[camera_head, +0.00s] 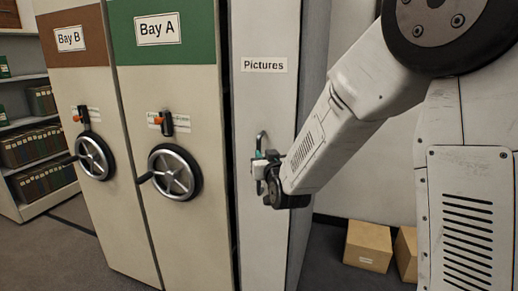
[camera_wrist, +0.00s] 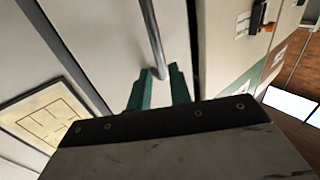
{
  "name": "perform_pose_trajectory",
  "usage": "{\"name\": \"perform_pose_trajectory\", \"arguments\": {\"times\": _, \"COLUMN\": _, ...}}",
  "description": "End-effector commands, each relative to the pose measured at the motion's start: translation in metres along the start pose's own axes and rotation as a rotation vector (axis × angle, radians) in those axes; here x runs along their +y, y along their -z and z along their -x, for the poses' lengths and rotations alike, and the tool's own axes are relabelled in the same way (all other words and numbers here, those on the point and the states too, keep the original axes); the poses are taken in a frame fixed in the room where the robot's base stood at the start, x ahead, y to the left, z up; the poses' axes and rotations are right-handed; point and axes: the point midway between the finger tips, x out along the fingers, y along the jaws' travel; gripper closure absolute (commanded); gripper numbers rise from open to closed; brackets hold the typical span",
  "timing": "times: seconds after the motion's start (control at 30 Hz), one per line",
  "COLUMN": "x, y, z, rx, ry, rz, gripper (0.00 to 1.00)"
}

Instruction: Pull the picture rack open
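The picture rack (camera_head: 262,110) is a tall, narrow cream panel labelled "Pictures", to the right of Bay A. Its upright metal bar handle (camera_head: 261,137) is on the front, below the label. My gripper (camera_head: 262,172) is at this handle, reaching in from the right. In the wrist view, the handle's bar (camera_wrist: 152,35) runs down between the green fingertips (camera_wrist: 160,85), which look close in on both sides of it. The fingers' contact with the bar is partly hidden. A dark gap shows between the rack and Bay A.
Bay A (camera_head: 164,90) and Bay B (camera_head: 75,80) stand to the left with spoked handwheels (camera_head: 174,172) and orange-topped levers. Cardboard boxes (camera_head: 368,246) sit on the floor at the right, behind my arm. Shelves with files (camera_head: 32,147) are at far left. Carpet shows in front.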

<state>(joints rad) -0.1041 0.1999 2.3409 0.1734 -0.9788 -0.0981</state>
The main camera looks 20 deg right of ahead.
Motion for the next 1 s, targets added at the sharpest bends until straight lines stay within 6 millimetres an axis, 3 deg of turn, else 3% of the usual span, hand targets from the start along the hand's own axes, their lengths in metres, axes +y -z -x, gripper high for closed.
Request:
{"name": "perform_pose_trajectory", "arguments": {"times": 0.2, "x": 0.001, "y": 0.0, "z": -0.036, "rx": -0.001, "ry": -0.001, "rz": 0.0, "gripper": 0.8}}
{"name": "perform_pose_trajectory", "arguments": {"times": 0.43, "x": 0.001, "y": 0.0, "z": -0.063, "rx": -0.001, "ry": 0.0, "rz": 0.0, "gripper": 0.8}}
{"name": "perform_pose_trajectory", "arguments": {"times": 0.77, "x": 0.0, "y": 0.0, "z": -0.069, "rx": -0.002, "ry": 0.0, "rz": 0.0, "gripper": 0.8}}
{"name": "perform_pose_trajectory", "arguments": {"times": 0.87, "x": 0.0, "y": 0.0, "z": -0.068, "rx": -0.002, "ry": 0.0, "rz": 0.0, "gripper": 1.0}}
{"name": "perform_pose_trajectory", "arguments": {"times": 1.0, "x": 0.001, "y": 0.0, "z": -0.068, "rx": -0.002, "ry": 0.0, "rz": 0.0, "gripper": 1.0}}
